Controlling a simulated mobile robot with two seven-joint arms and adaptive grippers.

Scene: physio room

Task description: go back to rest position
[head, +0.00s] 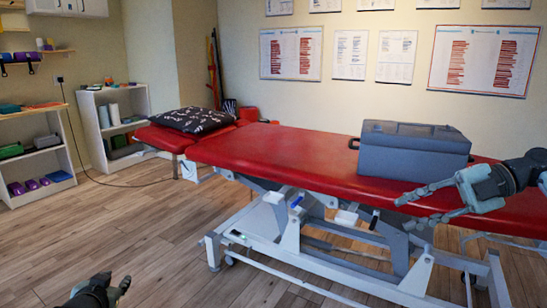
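My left gripper (117,281) shows at the bottom left edge, low over the wooden floor, with its fingertips apart and nothing between them. My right gripper (402,214) comes in from the right, in front of the red treatment table (290,150). Its two fingers point left, are spread apart and hold nothing. A grey case (410,158) with a closed lid sits on the table, just behind and left of my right gripper, apparently apart from it.
A black patterned pillow (192,120) lies on the table's head end. The table's white frame (290,240) and wheels take up the floor at centre right. Shelves (32,160) with small items stand at the left wall. The wooden floor (130,225) at left is clear.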

